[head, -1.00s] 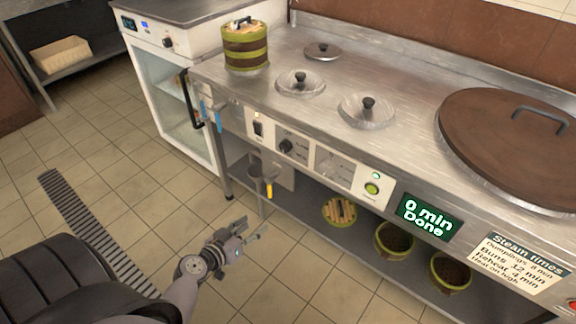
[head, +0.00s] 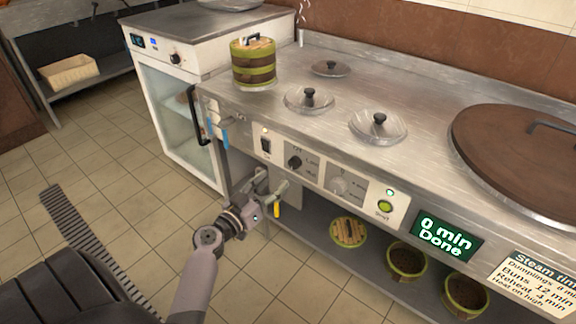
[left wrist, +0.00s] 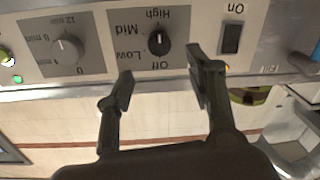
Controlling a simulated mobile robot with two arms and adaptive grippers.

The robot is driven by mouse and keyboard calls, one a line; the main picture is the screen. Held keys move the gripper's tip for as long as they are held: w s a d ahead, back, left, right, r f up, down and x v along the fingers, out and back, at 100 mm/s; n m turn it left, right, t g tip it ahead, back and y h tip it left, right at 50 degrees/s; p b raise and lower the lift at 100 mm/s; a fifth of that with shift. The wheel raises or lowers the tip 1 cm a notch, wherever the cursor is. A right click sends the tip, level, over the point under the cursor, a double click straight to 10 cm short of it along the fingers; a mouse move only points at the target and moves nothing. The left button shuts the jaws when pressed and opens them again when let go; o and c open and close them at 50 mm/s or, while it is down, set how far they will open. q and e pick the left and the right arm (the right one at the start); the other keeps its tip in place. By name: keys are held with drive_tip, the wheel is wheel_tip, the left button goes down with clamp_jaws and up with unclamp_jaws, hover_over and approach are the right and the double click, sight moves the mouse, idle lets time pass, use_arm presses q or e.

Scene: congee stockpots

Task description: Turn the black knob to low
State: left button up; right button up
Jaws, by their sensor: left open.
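The black knob (head: 294,162) sits on a dark plate on the steamer's front panel. In the left wrist view, which is upside down, the black knob (left wrist: 159,43) is ringed by the words Off, Low, Mid and High. A small light mark shows on it, but I cannot tell its setting for certain. My left gripper (head: 273,182) is in front of the panel, lower than the knob and apart from it. In the left wrist view its fingers (left wrist: 160,72) are spread and empty, with the knob beyond the gap between them. My right gripper is not in view.
A grey timer knob (head: 338,185) is beside the black knob, and an On switch (head: 265,142) is on its other side. A green button (head: 385,207) and a display (head: 446,236) reading "0 min Done" are farther right. Blue-handled taps (head: 226,125) stick out at the left.

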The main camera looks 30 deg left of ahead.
sight(292, 165)
use_arm(q)
drive_tip(key=w, duration=0.6)
drive_tip(key=shift+w+d, duration=0.1)
drive_tip(key=shift+w, duration=0.15)
drive_tip(key=shift+w+p, duration=0.3)
drive_tip(key=shift+w, duration=0.45)
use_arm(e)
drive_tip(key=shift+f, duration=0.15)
use_arm(q)
drive_tip(key=shift+c, duration=0.2)
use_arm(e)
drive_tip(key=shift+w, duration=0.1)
use_arm(q)
drive_tip(key=c, duration=1.1)
